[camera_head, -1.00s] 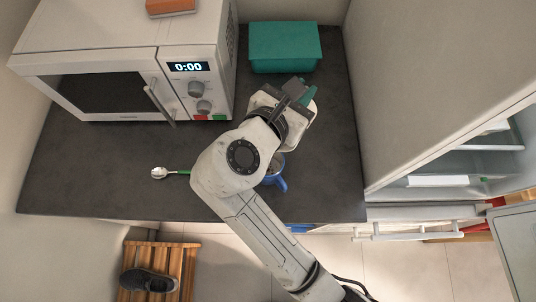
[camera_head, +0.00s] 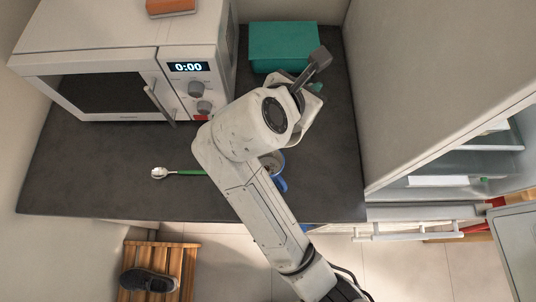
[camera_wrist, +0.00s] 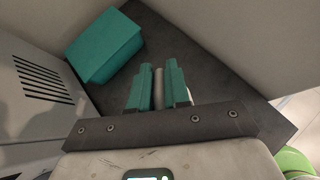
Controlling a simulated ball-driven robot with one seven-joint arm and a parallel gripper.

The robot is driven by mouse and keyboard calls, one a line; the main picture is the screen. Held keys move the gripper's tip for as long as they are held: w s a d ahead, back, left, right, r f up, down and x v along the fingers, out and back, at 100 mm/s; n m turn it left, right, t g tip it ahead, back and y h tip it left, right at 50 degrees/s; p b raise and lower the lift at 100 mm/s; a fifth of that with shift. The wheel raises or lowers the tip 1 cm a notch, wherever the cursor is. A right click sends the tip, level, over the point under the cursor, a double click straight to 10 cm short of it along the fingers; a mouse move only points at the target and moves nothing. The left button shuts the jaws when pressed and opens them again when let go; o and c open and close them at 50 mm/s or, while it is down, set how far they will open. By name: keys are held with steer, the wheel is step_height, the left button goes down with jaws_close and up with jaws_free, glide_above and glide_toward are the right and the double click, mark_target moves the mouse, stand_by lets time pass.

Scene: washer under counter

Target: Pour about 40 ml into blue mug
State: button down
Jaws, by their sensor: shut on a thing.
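The blue mug (camera_head: 282,184) stands on the dark counter near its front edge, partly hidden by my arm. Part of its inside shows, and its level cannot be told. My gripper (camera_head: 315,88) is beyond the mug, toward the back right of the counter, mostly hidden behind my wrist. In the wrist view, my gripper's teal fingers (camera_wrist: 160,82) are shut on a thin beige-grey thing (camera_wrist: 159,88). Most of this held thing is hidden, so I cannot tell what it is or whether it is tilted. I see no liquid flowing.
A white microwave (camera_head: 125,75) stands at the left, and a teal box (camera_head: 285,42) at the back. A green-handled spoon (camera_head: 178,172) lies on clear counter (camera_head: 110,175). An open fridge (camera_head: 450,160) is at the right. A bright green thing (camera_wrist: 295,163) shows in the wrist view's corner.

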steer(key=shift+w+d+g+y, duration=0.2)
steer(key=shift+w+g+y, duration=0.1)
steer(key=shift+g+y, duration=0.25)
steer(key=shift+f+g, duration=0.35)
steer(key=shift+w, duration=0.1)
stand_by(1.2)
steer(key=shift+w+d+f+g+y, duration=0.2)
steer(key=shift+f+g+y, duration=0.15)
steer(key=shift+f, duration=0.15)
steer(key=w+f+g+y, duration=0.1)
steer(key=f, duration=0.2)
steer(key=w+d+f+g+y, duration=0.1)
steer(key=f+g, duration=0.1)
steer(key=f, duration=0.1)
steer(key=w+d+f+g+y, duration=0.1)
steer(key=f+g, duration=0.1)
steer(key=f, duration=0.2)
steer(key=shift+w+f+m+y, duration=0.1)
steer(key=shift+w+m+y, duration=0.1)
steer(key=shift+m+y, duration=0.1)
steer(key=shift+w+d+f+g+y, duration=0.1)
steer(key=shift+w+f+g+y, duration=0.15)
steer(key=shift+f+g+y, duration=0.4)
